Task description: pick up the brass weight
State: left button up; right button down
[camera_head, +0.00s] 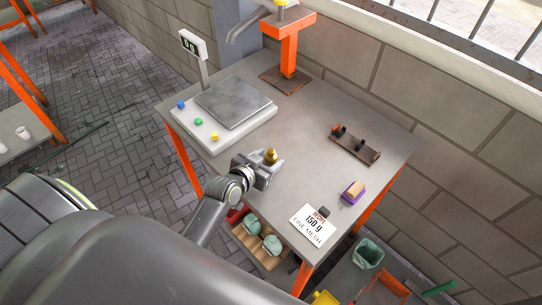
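The brass weight (270,156) is a small golden piece with a knob top. It stands upright near the middle of the grey table (305,125). My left gripper (268,164) comes in low from the lower left, with its fingertips right at the weight. The fingers hide the lower part of the weight. I cannot tell whether they touch it or stand apart on either side. My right gripper is not in view.
A scale (235,103) with colored buttons and a display (193,44) stands at the table's left. An orange stand (289,50) is at the back. A dark rack (354,145), a purple-and-tan block (353,192) and a "150 g FINE MESH" card (313,226) lie to the right.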

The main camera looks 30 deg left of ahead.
pick_arm(q)
jog(key=c, duration=1)
